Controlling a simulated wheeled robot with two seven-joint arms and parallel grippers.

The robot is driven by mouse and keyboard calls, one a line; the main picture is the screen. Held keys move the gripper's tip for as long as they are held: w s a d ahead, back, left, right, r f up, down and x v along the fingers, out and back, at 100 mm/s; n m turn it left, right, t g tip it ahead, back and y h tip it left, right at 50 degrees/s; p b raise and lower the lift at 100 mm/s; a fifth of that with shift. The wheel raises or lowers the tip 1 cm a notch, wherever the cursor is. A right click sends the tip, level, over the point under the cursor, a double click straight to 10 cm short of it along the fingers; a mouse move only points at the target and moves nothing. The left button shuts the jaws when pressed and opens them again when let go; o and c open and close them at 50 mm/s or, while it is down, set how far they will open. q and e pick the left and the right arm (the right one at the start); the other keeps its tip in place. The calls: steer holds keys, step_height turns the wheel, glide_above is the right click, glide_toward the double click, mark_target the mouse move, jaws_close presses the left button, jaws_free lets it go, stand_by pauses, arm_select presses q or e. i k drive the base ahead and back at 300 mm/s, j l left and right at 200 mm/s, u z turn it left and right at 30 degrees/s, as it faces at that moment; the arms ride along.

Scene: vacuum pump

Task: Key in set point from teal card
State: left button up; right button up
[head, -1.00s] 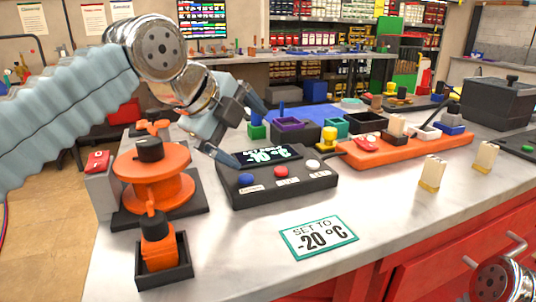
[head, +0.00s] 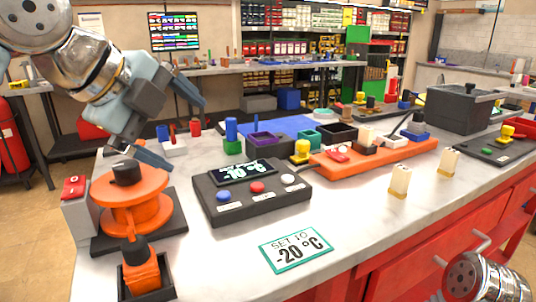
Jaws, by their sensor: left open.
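The teal-edged card (head: 296,248) lies flat on the bench and reads "SET TO -20 °C". The dark control box (head: 250,193) stands behind it. Its display (head: 243,171) reads -10 °C, with smaller text above too small to read. On its front are a blue button (head: 223,196), a red button (head: 257,187) and a white button (head: 288,179). My left gripper (head: 187,130) is open and empty, above and behind the orange pump part, left of the control box and apart from it. At the lower right, part of my right arm shows, but its gripper is out of view.
An orange round pump part (head: 133,212) on a dark base stands left of the box. An orange piece in a black holder (head: 145,275) is in front of it. An orange tray (head: 375,156) lies to the right. Bench around the card is clear.

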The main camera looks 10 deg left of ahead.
mark_target(222, 195)
steer(key=k+j, duration=0.5)
steer(key=k, duration=0.15)
steer(key=k+j, duration=0.45)
steer(key=k, duration=0.2)
